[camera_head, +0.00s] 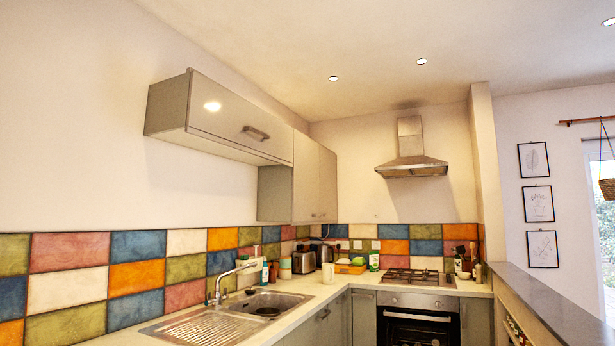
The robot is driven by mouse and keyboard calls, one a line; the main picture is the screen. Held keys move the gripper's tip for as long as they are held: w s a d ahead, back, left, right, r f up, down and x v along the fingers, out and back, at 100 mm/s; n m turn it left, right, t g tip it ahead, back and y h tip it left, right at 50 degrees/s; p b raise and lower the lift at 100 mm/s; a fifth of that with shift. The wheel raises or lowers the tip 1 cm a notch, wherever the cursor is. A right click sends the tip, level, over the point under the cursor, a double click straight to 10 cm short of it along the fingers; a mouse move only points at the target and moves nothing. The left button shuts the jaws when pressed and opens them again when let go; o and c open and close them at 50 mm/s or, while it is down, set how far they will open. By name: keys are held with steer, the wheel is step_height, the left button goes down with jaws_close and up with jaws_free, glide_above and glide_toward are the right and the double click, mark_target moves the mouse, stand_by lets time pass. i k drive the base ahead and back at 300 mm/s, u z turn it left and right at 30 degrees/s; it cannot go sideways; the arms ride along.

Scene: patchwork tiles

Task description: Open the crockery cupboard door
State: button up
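Grey wall cupboards hang on the left wall. The near one has a wide, low door (240,115) with a horizontal bar handle (256,133) near its lower edge; this door looks shut. Beyond it, towards the corner, is a taller cupboard with two upright doors, a nearer one (306,178) and a farther one (327,183). Both look shut, with small handles low down that are hard to make out. I cannot tell which is the crockery cupboard, as no contents show. My gripper is not in view.
Below are a worktop (325,289), a steel sink (255,306) with a tall tap (219,285), and several items at the back. A cooker hood (411,166) hangs above the hob (418,277) and oven (418,322). A dark-topped counter (550,305) stands at the right.

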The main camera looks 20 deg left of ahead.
mark_target(305, 170)
steer(key=z, duration=0.05)
steer(key=k, duration=0.95)
steer(key=u, duration=0.45)
steer(key=i, duration=7.65)
steer(key=u, duration=0.85)
